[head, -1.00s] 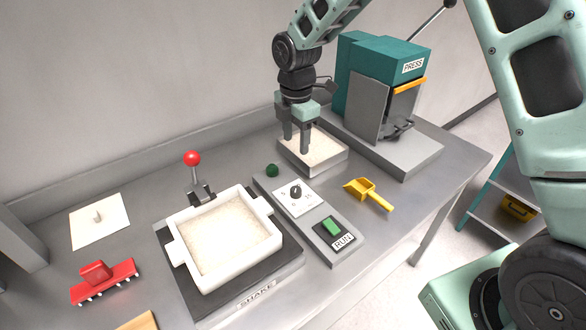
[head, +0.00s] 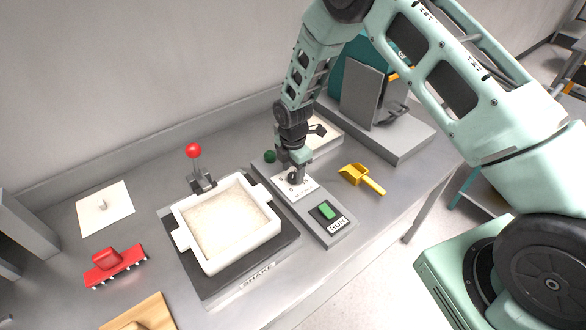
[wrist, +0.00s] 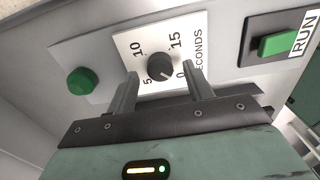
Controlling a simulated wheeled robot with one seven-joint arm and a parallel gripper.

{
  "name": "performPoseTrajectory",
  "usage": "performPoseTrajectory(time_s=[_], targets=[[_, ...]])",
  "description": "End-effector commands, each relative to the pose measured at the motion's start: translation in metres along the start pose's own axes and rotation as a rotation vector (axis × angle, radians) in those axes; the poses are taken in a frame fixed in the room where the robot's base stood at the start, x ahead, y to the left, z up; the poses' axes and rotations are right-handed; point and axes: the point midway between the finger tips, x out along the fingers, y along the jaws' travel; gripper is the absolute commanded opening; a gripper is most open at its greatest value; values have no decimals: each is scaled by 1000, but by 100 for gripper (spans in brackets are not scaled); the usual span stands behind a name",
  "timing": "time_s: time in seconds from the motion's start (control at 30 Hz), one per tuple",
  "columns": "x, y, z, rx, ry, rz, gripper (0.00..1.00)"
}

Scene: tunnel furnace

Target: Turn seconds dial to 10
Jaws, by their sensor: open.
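The seconds dial (wrist: 160,67) is a dark round knob on a white plate (wrist: 128,45) marked 0, 5, 10, 15 and SECONDS. In the wrist view its pointer is too small to read surely, but seems to face lower right, near the 0. My gripper (wrist: 161,74) is open, with one finger on each side of the dial. I cannot tell whether the fingers touch it. In the head view my gripper (head: 295,175) is down over the dial's plate (head: 303,189) and partly hides the dial.
The dial's panel also has a green RUN button (head: 327,210) and a green round knob (head: 270,156). A white tray (head: 207,268) of pale powder sits left, with a red-topped lever (head: 194,151) behind. A yellow scoop (head: 355,174) lies right. The press (head: 360,97) stands behind.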

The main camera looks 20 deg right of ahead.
Motion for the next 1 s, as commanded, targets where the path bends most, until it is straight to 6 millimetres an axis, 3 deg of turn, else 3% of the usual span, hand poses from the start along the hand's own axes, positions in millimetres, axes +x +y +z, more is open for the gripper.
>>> performPoseTrajectory(time_s=[0.2, 0.47, 0.63, 0.67, 1.0], targets=[[14, 0, 0, 1, 0, -1, 52], [15, 0, 0, 1, 0, 0, 52], [15, 0, 0, 1, 0, 0, 10], [15, 0, 0, 1, 0, 0, 7], [16, 0, 0, 37, 0, 0, 7]])
